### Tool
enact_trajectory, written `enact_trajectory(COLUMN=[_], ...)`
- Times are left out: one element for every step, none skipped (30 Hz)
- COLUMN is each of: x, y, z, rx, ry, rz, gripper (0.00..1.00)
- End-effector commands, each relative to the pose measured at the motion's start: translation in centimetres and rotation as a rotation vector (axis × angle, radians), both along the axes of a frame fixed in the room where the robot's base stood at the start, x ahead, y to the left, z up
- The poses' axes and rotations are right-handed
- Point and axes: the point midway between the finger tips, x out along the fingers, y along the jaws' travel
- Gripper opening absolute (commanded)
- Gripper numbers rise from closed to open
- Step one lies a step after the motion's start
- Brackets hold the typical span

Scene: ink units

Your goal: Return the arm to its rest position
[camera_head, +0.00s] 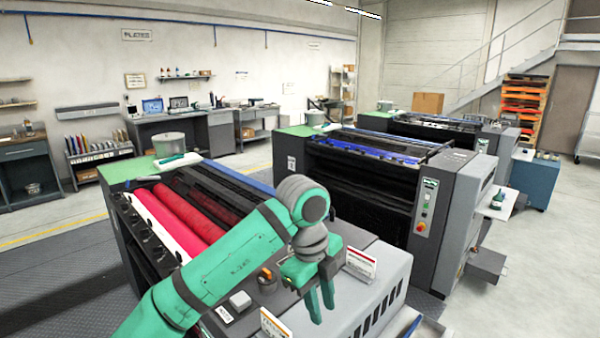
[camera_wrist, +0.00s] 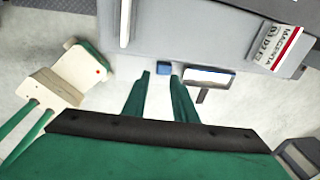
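My green arm (camera_head: 235,256) reaches from the bottom of the head view up and right, bends at a grey joint, and ends in my gripper (camera_head: 322,312). The gripper hangs pointing down in front of the nearest printing unit. Its two green fingers stand apart with nothing between them. In the wrist view my gripper (camera_wrist: 160,76) also shows a clear gap between the fingertips, over pale floor beside a grey machine side. The fingers touch nothing that I can see.
The nearest unit (camera_head: 372,290) has red rollers (camera_head: 185,215) and small label cards (camera_head: 361,263). A second unit (camera_head: 385,185) with blue ink stands to the right. A card reading MAGENTA (camera_wrist: 283,48) shows in the wrist view. Open floor (camera_head: 545,270) lies at the right.

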Motion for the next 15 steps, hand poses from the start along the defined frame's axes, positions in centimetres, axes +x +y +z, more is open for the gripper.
enact_trajectory(x=[0.1, 0.2, 0.4, 0.5, 0.6, 0.7, 0.8, 1.0, 1.2, 1.3, 1.4, 1.5, 1.6, 1.7, 1.8], y=[-0.8, -1.3, -2.0, -2.5, -3.2, -4.1, -4.8, -5.6, -6.7, -7.7, -8.6, -9.8, -10.6, -11.5, -12.5], z=[-0.5, -0.8, -1.1, -1.4, -1.7, -2.1, -2.4, -2.8, -3.2, -3.5, -3.9, -4.2, -4.5, -4.7, -4.9], rx=[-0.030, -0.048, -0.074, -0.095, -0.118, -0.152, -0.181, -0.210, -0.257, -0.294, -0.331, -0.381, -0.419, -0.455, -0.504], ry=[-0.004, -0.008, -0.014, -0.017, -0.023, -0.029, -0.034, -0.038, -0.044, -0.050, -0.052, -0.057, -0.060, -0.062, -0.065], rz=[0.003, 0.009, 0.015, 0.020, 0.026, 0.034, 0.042, 0.051, 0.066, 0.079, 0.091, 0.111, 0.125, 0.140, 0.161], gripper=[0.25, 0.25, 0.25, 0.25, 0.25, 0.25, 0.25, 0.25, 0.25, 0.25, 0.25, 0.25, 0.25, 0.25, 0.25])
